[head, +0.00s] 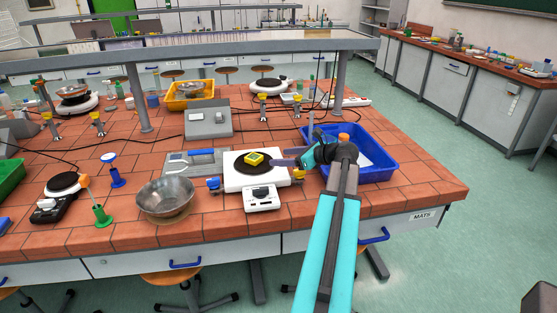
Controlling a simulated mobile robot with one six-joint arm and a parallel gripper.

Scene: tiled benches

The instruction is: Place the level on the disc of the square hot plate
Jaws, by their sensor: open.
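The square hot plate (233,183) is white, with a dark round disc (243,169) on top and a control box at its front. It stands near the bench's front edge. The level (253,158), small and yellow with a greenish top, appears to rest on the disc, near its middle. My gripper (276,161) is open just right of the level, over the right side of the hot plate. A narrow gap seems to lie between fingertips and level. The fingers are small in this view, so exact contact is hard to tell.
A blue tray (376,173) stands right of the hot plate, partly behind my arm. A metal bowl (166,198) sits to the left, in front of a flat grey-blue item (196,162). A grey box (208,121) stands behind. Bare tiles lie at the bench's right front corner.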

